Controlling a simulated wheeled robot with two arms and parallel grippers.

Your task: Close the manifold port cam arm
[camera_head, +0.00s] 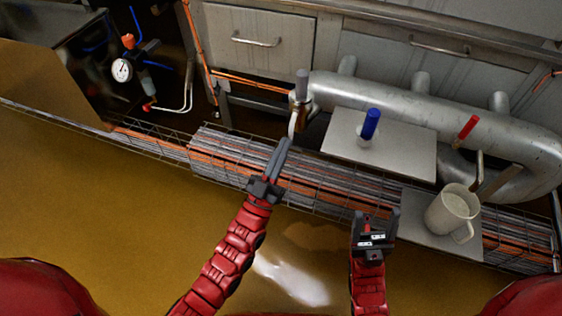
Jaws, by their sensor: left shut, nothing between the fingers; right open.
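A thick metal manifold pipe (400,97) runs across the right half, with several short stubs. At its left end is a port fitting with a grey upright handle (302,83) and a pale lever (293,122) hanging below it. A red handle (468,127) stands on a fitting at the right, with a metal lever (480,170) below. I cannot tell which is the cam arm. My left gripper (281,148) is shut and empty, its tips just below the left fitting's lever; contact is unclear. My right gripper (376,217) is open and empty, left of the jug.
A blue-handled fitting (371,124) stands on a pale plate (410,160) before the pipe. A white jug (453,213) stands on a lower plate (412,231). A wire cable tray (225,157) crosses the floor. A gauge (122,70) is at left. The brown floor (90,195) is open.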

